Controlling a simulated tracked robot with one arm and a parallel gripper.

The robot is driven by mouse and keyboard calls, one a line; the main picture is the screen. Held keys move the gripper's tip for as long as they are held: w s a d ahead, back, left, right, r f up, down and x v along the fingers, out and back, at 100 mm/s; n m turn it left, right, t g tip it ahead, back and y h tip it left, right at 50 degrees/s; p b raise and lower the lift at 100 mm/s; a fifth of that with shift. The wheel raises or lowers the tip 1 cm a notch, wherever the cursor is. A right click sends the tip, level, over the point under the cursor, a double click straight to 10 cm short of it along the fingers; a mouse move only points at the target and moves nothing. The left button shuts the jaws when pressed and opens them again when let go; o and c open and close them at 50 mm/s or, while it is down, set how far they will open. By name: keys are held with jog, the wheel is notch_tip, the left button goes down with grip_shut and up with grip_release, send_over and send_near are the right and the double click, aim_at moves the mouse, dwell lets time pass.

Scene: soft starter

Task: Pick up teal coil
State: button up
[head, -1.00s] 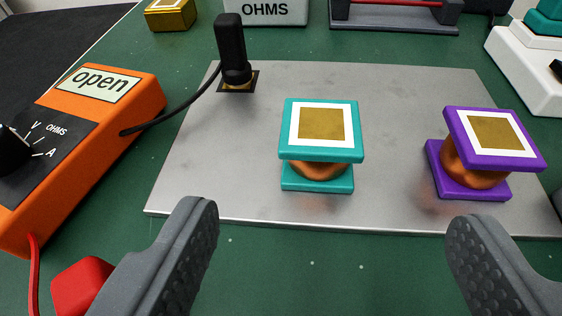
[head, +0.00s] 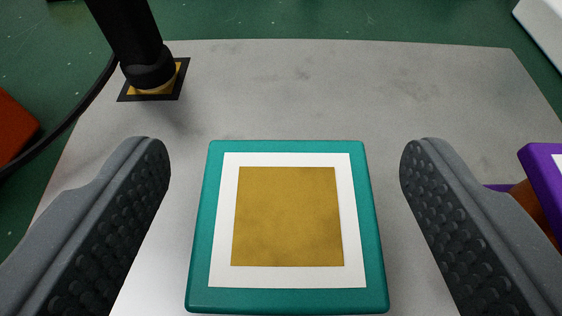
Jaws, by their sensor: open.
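The teal coil (head: 200,230) stands on the metal plate, seen from above. Its square teal top has a white border and a gold centre, and hides the copper winding below. My gripper (head: 285,155) is open, with one dark ribbed finger to the left of the coil and one to the right. There is a gap between each finger and the coil, and nothing is held.
The grey metal plate (head: 330,85) has free room beyond the coil. A black probe (head: 135,45) stands on a gold pad at the upper left, its cable running left. A purple coil (head: 542,170) is close to my right finger. An orange meter's corner (head: 12,130) shows at left.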

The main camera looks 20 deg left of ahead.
jog(key=shift+w+a+f, duration=0.2)
jog(key=shift+w+f, duration=0.1)
jog(key=shift+w, duration=0.15)
jog(key=shift+c, duration=0.3)
jog(key=shift+r, duration=0.1)
jog(key=c, duration=1.1)
